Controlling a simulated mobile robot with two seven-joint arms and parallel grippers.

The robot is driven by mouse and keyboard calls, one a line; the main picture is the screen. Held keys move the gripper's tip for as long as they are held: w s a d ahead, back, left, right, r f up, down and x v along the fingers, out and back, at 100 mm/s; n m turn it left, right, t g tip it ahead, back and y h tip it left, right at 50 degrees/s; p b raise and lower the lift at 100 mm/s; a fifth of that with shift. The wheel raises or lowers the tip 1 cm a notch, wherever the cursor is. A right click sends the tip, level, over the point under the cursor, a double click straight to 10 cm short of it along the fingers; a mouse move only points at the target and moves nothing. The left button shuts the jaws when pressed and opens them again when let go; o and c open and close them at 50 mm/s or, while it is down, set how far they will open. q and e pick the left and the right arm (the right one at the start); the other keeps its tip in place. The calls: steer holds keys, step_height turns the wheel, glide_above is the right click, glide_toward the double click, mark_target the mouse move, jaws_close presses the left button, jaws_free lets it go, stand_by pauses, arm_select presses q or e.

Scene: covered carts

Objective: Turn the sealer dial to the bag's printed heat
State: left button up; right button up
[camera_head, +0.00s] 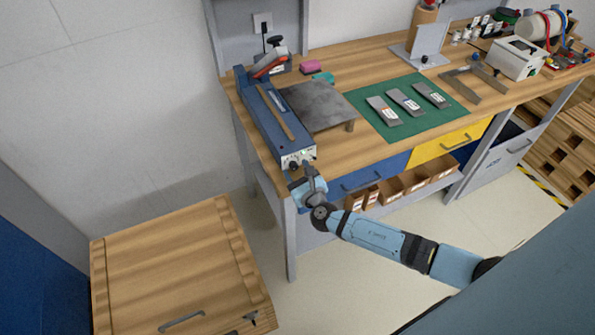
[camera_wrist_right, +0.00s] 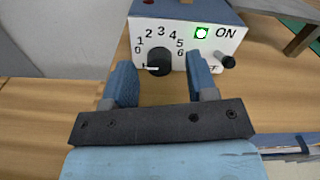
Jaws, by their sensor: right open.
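The blue sealer (camera_head: 268,115) stands at the left end of the bench, its pale front panel (camera_head: 298,158) facing me. In the right wrist view its black dial (camera_wrist_right: 159,62) is ringed by numbers 0 to 6; the white pointer mark is at the dial's left, near the 0 side. My right gripper (camera_head: 306,172) is in front of the panel. In the wrist view the open fingers (camera_wrist_right: 160,72) are on either side of the dial, apart from it as far as I can tell. Three grey bags (camera_head: 405,102) lie on the green mat (camera_head: 364,94); their print is too small to read.
A second black knob (camera_wrist_right: 227,62) by the ON marking and a green-edged light (camera_wrist_right: 201,33) are right of the dial. A grey metal stand (camera_head: 318,103) is beside the sealer. A wooden crate (camera_head: 170,262) stands on the floor at left.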

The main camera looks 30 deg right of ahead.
steer(key=c, duration=0.9)
